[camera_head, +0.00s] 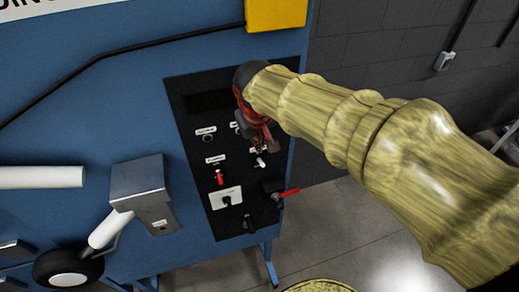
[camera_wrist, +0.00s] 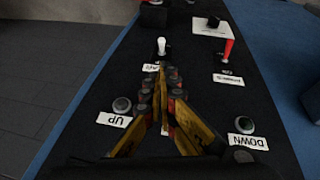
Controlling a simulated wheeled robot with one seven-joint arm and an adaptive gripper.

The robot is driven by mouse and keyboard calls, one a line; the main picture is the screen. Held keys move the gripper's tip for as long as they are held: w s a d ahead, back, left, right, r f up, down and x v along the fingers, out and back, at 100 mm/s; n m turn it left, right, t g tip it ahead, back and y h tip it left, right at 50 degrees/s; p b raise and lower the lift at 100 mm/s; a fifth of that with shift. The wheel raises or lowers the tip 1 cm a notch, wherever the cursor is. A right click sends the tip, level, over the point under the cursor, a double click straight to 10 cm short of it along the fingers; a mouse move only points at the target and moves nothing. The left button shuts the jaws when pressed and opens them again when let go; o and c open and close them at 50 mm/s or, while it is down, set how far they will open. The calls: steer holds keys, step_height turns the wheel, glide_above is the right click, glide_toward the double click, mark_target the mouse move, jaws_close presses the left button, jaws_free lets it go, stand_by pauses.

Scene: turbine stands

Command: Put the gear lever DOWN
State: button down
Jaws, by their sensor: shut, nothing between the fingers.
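The gear lever is a small lever with a white tip (camera_wrist: 163,46), just beyond my fingertips in the wrist view. In the head view the white tip (camera_head: 260,163) shows just below my gripper (camera_head: 262,142). My gripper (camera_wrist: 167,72) is shut and empty, its yellow and dark fingers meeting at a point. A gap shows between fingertips and lever in the wrist picture; I cannot tell the depth or any contact. The fingers partly cover the label (camera_wrist: 151,68) by the lever. Round indicators stand by the UP label (camera_wrist: 115,119) and the DOWN label (camera_wrist: 248,141).
The black panel (camera_head: 186,92) sits on a blue stand (camera_head: 130,110). A red switch (camera_head: 219,178) and a red-handled lever (camera_head: 287,194) are lower on it. A yellow box (camera_head: 275,12) is above. A metal bracket (camera_head: 138,176) juts out at the left.

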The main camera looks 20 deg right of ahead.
steer(key=p, duration=0.1)
glide_toward(260, 162)
steer(key=w+f, duration=0.1)
steer(key=f, duration=0.1)
steer(key=w+d+f, duration=0.1)
steer(key=w+f, duration=0.1)
steer(key=shift+w+d+f, duration=0.2)
steer(key=shift+w+f, duration=0.05)
steer(key=shift+f, duration=0.1)
steer(key=shift+s+f+t+b, duration=0.1)
steer(key=shift+f+t+b, duration=0.15)
steer(key=shift+b, duration=0.4)
steer(key=shift+s+r+b, duration=0.1)
steer(key=shift+r+b, duration=0.05)
steer(key=shift+b, duration=0.15)
